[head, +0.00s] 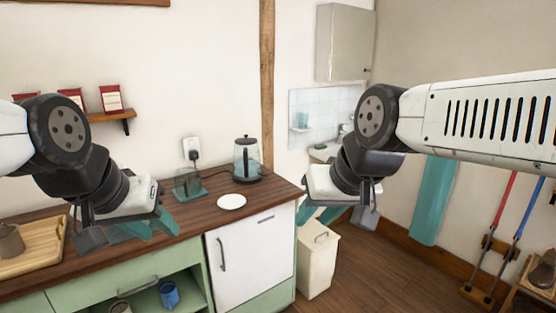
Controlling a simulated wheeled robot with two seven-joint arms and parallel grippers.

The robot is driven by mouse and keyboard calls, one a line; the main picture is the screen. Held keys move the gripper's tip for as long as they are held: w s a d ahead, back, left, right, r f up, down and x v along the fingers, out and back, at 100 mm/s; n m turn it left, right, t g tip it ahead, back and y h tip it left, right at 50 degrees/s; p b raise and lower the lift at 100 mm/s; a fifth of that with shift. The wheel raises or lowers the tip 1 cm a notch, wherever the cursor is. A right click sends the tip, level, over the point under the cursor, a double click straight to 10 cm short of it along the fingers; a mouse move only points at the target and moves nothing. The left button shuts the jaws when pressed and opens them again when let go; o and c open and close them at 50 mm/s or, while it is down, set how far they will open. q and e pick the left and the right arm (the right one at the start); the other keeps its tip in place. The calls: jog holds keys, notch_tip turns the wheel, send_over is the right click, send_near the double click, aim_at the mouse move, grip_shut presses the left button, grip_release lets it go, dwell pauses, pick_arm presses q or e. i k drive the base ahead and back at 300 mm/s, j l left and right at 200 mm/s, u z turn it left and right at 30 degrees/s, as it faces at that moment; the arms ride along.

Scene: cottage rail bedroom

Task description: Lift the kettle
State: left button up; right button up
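The kettle (247,160) is a glass jug with a dark lid, handle and base. It stands upright towards the back right of the dark wooden counter (188,218). My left gripper (150,230) is over the counter, left of the kettle and apart from it. Its teal fingers look spread, with nothing seen between them. My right gripper (318,215) is right of the kettle, in front of the counter's right end. Its teal fingers also look apart and empty. Neither gripper touches the kettle.
A white plate (231,202) lies in front of the kettle. A teal glass-like holder (187,184) stands to its left, below a wall socket (191,149) with a plugged cord. A wooden tray (32,258) is at far left. A cream bin (318,259) stands beside the counter.

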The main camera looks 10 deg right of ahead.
aim_at(246, 159)
jog(key=i+l+u, duration=0.45)
jog(key=i+l, duration=0.15)
jog(key=i, duration=0.25)
jog(key=i+l+u, duration=0.45)
jog(key=i+l, duration=0.35)
jog(key=l, duration=0.1)
